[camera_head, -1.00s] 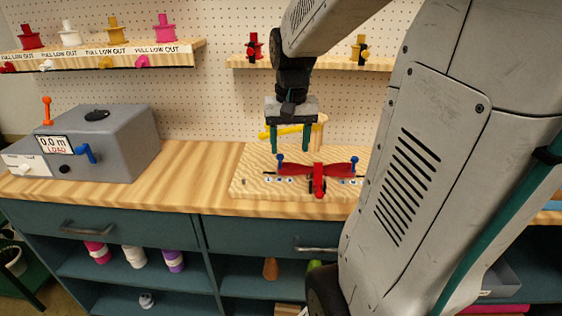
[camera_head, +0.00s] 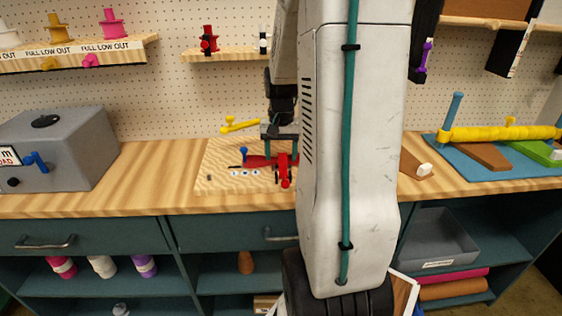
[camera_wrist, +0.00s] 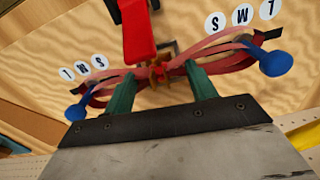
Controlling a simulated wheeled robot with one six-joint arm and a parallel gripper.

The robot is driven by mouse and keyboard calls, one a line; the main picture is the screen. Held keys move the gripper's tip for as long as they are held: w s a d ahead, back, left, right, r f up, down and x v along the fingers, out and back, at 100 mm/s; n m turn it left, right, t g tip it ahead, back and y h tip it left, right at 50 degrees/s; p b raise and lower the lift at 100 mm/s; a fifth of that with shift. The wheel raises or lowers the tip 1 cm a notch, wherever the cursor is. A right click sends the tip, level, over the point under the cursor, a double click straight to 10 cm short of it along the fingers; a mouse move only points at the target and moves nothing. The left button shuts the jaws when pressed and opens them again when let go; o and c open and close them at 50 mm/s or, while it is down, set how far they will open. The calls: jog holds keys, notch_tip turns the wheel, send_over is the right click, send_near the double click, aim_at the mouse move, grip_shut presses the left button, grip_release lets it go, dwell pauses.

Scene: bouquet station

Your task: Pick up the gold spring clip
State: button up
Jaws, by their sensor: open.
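A red ribbon bow (camera_wrist: 105,91) stretches between two blue-knobbed posts on a light wooden board (camera_head: 215,160). A small gold-brown piece, which looks like the gold spring clip (camera_wrist: 158,71), sits at the middle of the bow. My gripper (camera_wrist: 160,73) is open, with its teal fingertips on either side of this piece. I cannot tell whether they touch it. In the head view my gripper (camera_head: 280,146) is low over the board, partly hidden by my arm. The clip cannot be made out there.
A red lever (camera_wrist: 136,30) stands right beside the bow's middle. A yellow arm (camera_head: 240,126) rises behind the board. A grey box (camera_head: 60,150) stands at left; a blue mat (camera_head: 470,170) with a yellow roller (camera_head: 500,133) lies at right. The counter between box and board is clear.

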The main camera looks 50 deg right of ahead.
jog(key=shift+f, duration=0.1)
jog(key=shift+c, duration=0.3)
jog(key=c, duration=1)
